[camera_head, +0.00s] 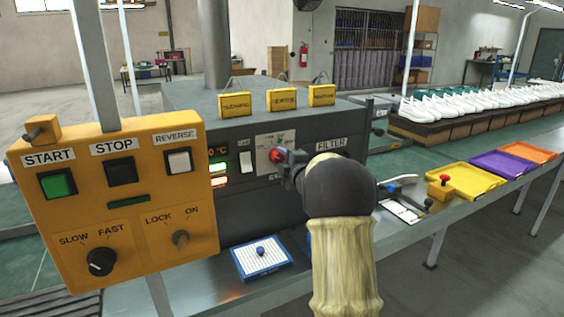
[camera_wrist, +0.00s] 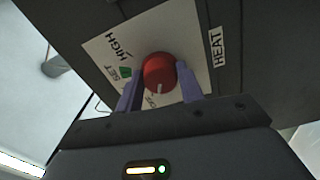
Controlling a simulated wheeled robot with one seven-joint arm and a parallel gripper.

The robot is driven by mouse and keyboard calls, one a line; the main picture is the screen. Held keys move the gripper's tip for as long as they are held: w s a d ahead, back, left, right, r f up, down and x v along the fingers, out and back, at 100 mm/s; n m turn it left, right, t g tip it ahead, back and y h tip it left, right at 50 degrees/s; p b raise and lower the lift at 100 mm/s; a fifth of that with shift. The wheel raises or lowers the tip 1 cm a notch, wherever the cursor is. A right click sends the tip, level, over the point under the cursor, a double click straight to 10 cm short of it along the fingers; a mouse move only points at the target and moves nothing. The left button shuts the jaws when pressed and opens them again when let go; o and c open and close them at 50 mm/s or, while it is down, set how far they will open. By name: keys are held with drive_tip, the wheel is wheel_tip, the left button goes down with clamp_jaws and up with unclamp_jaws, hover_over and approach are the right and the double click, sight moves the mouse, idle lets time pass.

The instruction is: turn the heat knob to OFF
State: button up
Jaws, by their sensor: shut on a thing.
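The red heat knob (camera_wrist: 158,70) sits on a white plate (camera_wrist: 190,38) marked HIGH, SET and OFF, next to a HEAT label (camera_wrist: 216,47). Its white mark points down in the wrist view, close to the partly covered OFF label (camera_wrist: 149,101) and away from the green SET mark (camera_wrist: 125,72). My gripper (camera_wrist: 160,84) is shut on the knob, one purple finger on each side. In the head view the knob (camera_head: 277,155) shows as a small red part on the grey machine, and my dark wrist hides some of the front.
A yellow control box (camera_head: 130,205) with buttons and switches stands close on the left. A blue-edged white tray (camera_head: 262,259) lies below the machine. Coloured trays (camera_head: 467,181) and a row of white shoes (camera_head: 500,98) are at the right.

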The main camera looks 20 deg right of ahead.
drive_tip(key=o, duration=1)
drive_tip(key=shift+s, duration=0.15)
drive_tip(key=s, duration=0.5)
drive_tip(key=s+b, duration=0.1)
drive_tip(key=s, duration=1.1)
drive_tip(key=shift+s+d, duration=0.1)
drive_tip(key=shift+d, duration=0.25)
drive_tip(key=shift+a+f, duration=0.1)
